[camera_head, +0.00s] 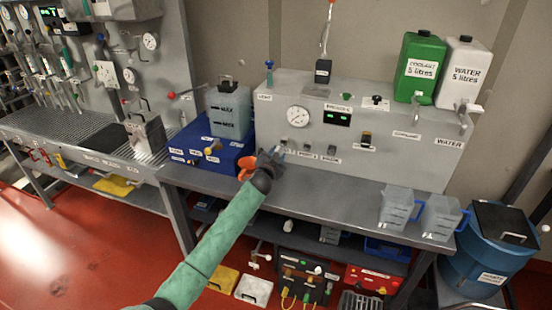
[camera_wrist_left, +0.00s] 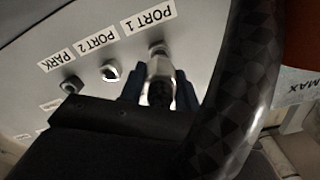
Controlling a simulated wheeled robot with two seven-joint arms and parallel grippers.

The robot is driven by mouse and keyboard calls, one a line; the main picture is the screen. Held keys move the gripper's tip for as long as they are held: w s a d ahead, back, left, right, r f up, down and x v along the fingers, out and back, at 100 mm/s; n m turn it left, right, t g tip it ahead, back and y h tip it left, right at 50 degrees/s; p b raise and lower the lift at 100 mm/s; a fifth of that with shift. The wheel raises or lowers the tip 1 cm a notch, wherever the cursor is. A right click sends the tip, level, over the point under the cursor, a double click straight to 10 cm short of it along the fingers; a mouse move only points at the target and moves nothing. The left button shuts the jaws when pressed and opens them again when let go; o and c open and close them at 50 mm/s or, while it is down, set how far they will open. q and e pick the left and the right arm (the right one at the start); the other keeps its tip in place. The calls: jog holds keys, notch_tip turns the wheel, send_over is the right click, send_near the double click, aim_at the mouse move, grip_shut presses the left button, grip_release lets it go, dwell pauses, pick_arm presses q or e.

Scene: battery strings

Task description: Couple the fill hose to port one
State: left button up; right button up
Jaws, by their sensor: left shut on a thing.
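My left gripper (camera_head: 277,156) is at the left end of the grey panel's port row. In the left wrist view, its dark blue fingers (camera_wrist_left: 160,92) are shut on the metal coupling (camera_wrist_left: 158,68) of the fill hose. The black hose (camera_wrist_left: 245,85) curves up on the right of that view. The coupling lines up with port one, just under the "PORT 1" label (camera_wrist_left: 148,20), and hides the port. I cannot tell whether it is seated or only in front. Port 2 (camera_wrist_left: 110,72) and the park fitting (camera_wrist_left: 72,85) are beside it. My right gripper is not in view.
Clear jugs (camera_head: 396,207) stand at the bench's right. The bench front (camera_head: 330,198) between is clear.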

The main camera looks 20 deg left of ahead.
pick_arm(q)
jog(key=shift+w+r, duration=0.1)
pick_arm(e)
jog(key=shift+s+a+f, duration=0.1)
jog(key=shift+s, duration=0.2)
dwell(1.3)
pick_arm(q)
jog(key=shift+w+d+b, duration=0.1)
jog(key=shift+w+b, duration=0.65)
jog(key=shift+w, duration=0.95)
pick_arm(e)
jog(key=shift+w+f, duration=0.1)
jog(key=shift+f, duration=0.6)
pick_arm(q)
jog(key=o, duration=1.2)
jog(key=shift+c, duration=0.2)
